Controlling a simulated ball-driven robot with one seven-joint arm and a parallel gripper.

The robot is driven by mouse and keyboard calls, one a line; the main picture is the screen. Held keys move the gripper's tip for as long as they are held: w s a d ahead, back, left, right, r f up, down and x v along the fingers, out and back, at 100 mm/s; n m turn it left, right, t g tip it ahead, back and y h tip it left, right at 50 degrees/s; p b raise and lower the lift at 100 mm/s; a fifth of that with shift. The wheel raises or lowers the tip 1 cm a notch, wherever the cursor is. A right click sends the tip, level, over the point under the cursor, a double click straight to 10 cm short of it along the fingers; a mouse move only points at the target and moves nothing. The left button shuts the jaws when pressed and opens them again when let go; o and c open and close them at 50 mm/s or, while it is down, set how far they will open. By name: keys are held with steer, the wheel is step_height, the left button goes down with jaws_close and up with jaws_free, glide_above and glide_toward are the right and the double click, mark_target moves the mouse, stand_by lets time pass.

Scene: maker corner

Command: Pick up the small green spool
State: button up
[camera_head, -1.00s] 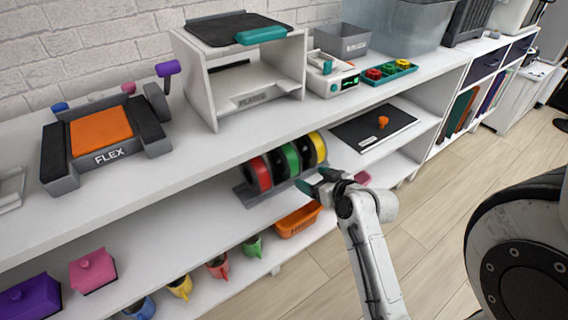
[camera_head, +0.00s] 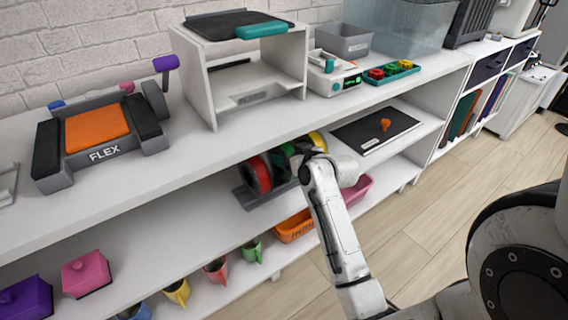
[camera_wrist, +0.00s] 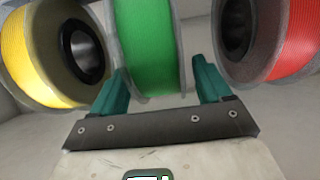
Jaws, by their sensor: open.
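In the wrist view a green spool (camera_wrist: 150,45) stands between a yellow spool (camera_wrist: 40,50) on the left and a red spool (camera_wrist: 275,42) on the right. My gripper (camera_wrist: 160,75) is open, with one teal fingertip on each side of the green spool's near edge. I cannot tell whether either finger touches it. In the head view the green spool (camera_head: 287,151) is partly hidden by my wrist, on the rack on the middle shelf. A teal tray (camera_head: 405,74) on top of the shelf unit holds much smaller red, green and yellow pieces.
The red spool (camera_head: 258,174) and yellow spool (camera_head: 317,140) stand close beside the green one. The upper board (camera_head: 225,140) lies over the middle shelf. A black mat (camera_head: 362,136) with an orange piece lies to the right. An orange bin (camera_head: 294,228) sits below.

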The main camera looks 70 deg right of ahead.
steer(key=shift+w+d+f, duration=0.25)
steer(key=shift+w, duration=0.1)
steer(key=c, duration=1.2)
steer(key=shift+c, duration=0.5)
steer(key=shift+r, duration=0.1)
